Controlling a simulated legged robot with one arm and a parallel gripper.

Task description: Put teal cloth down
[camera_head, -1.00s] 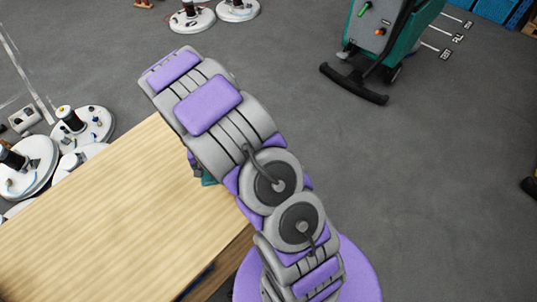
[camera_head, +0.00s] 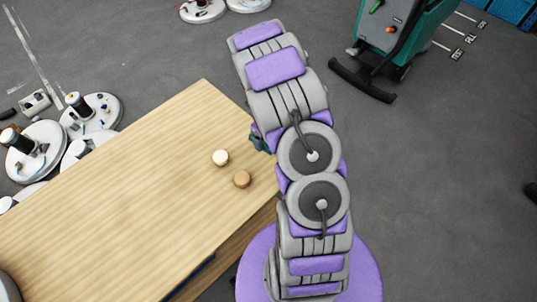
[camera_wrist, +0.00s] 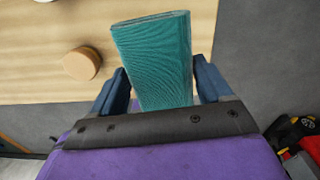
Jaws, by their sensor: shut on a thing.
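The teal cloth (camera_wrist: 155,60) is a folded, ribbed block in the wrist view. My gripper (camera_wrist: 155,90) is shut on it, with a blue finger on each side. In the head view a small bit of teal cloth (camera_head: 258,142) shows at the table's right edge, mostly hidden by my arm. The wooden table (camera_head: 120,170) lies to the left of my arm. In the wrist view the cloth is over or near the table's edge; its height above the top cannot be told.
A white round piece (camera_head: 220,158) and a tan round piece (camera_head: 242,179) sit on the table near the cloth. The left part of the tabletop is bare. White round bases with parts (camera_head: 35,150) stand beyond the table. A teal scrubber machine (camera_head: 400,35) stands at upper right on grey floor.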

